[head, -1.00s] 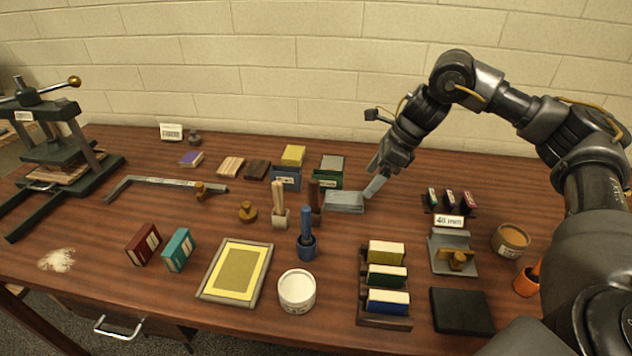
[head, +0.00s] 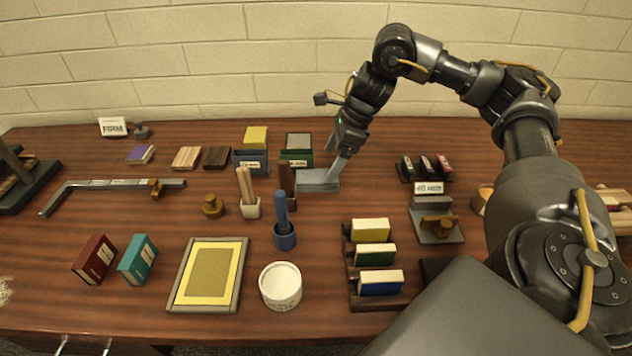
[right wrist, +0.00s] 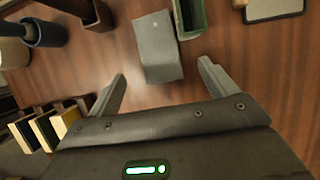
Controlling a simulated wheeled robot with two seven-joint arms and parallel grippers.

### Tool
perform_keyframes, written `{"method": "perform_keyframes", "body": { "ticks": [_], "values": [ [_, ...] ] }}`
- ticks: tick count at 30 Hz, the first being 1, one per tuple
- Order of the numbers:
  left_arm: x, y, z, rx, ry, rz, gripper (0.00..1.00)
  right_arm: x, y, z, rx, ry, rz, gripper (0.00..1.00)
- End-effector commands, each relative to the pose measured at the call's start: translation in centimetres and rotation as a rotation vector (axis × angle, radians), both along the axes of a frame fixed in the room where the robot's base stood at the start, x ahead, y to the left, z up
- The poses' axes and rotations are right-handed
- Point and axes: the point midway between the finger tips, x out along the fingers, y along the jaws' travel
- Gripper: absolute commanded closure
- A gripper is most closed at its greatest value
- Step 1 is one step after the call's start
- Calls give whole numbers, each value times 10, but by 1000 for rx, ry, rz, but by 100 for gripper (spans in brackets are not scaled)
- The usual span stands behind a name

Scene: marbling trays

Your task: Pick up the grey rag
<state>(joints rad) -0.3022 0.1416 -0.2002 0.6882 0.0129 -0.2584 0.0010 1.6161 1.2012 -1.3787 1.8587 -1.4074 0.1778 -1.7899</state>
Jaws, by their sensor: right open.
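The grey rag (head: 316,183) lies folded flat on the wooden table, right of the middle of the back half. In the right wrist view the rag (right wrist: 154,42) lies just beyond the fingers, its near edge close to the gap between them. My right gripper (head: 339,166) is at the rag's right end in the head view, with its fingers apart and nothing between them; the right wrist view shows both fingertips (right wrist: 163,71). I cannot tell whether a finger touches the rag. My left gripper is not in view.
A dark brown block (head: 287,181) stands close to the rag's left. A green box (head: 297,157) is just behind it. A blue cup with a handle (head: 285,236) stands in front. A rack of colored blocks (head: 350,270) is nearer me. Table right of the rag is clear.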

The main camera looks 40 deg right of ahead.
Motion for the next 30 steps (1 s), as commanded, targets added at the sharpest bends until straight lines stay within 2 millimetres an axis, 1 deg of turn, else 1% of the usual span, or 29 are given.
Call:
{"method": "perform_keyframes", "body": {
  "ticks": [2,5,9,12,16,21,22,23,30],
  "values": [
    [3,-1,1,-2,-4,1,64,0,1,-1,1,1,0,15],
    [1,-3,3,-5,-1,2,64,1,4,-12,0,3,2,15],
    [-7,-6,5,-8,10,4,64,4,10,-33,-1,4,2,15],
    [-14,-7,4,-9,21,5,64,7,13,-43,-1,2,2,15],
    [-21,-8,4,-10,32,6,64,9,15,-49,0,0,1,15],
    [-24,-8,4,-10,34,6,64,9,15,-49,0,0,0,15],
    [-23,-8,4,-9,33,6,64,9,15,-49,0,0,0,17],
    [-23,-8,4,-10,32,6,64,9,15,-49,0,0,0,21],
    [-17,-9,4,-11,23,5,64,9,15,-49,0,0,0,52]
  ]
}}
